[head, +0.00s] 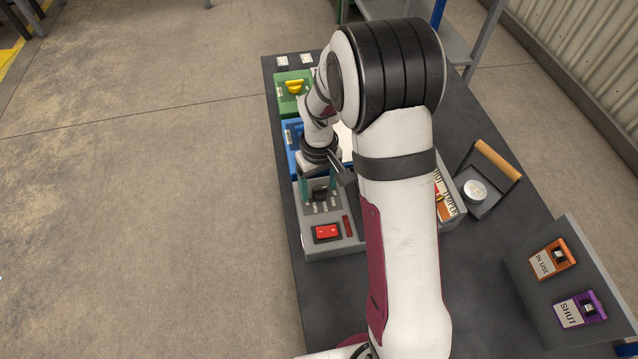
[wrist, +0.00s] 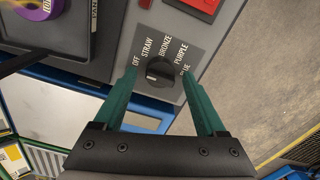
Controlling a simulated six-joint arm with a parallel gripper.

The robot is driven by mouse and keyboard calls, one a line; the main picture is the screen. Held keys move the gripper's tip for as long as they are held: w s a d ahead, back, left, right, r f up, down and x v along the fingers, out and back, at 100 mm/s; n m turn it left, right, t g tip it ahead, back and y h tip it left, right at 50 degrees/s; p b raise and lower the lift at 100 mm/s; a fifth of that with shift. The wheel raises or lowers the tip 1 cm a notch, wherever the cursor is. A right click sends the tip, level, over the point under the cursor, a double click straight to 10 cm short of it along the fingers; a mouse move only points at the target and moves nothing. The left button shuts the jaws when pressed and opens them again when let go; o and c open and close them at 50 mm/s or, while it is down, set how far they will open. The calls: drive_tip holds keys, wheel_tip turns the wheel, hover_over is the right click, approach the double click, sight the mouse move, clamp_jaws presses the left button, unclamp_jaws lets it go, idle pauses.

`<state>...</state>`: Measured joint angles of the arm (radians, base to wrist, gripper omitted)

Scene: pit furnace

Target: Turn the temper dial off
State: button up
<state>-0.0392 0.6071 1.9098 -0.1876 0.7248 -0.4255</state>
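The temper dial (wrist: 160,71) is a black round knob on a grey panel. Labels OFF, STRAW, BRONZE, PURPLE and a partly covered BLUE fan around it in the wrist view. A small pale mark shows on the knob's left side; I cannot tell for sure which label it points to. In the head view the dial (head: 320,195) sits on the grey control box (head: 350,240), partly hidden by my gripper. My gripper (wrist: 160,75) is open, with one green finger on each side of the dial and visible gaps between them. It points down at the dial in the head view (head: 319,190).
A red rocker switch (head: 326,232) is on the same box. Blue (head: 290,135) and green (head: 291,105) units stand behind it. A tray with a wooden handle (head: 497,158) and a sign panel with orange and purple tags (head: 552,259) are at right.

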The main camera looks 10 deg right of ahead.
sight(319, 187)
wheel_tip(319, 187, up, 16)
idle(0.4)
drive_tip(key=shift+f, duration=0.1)
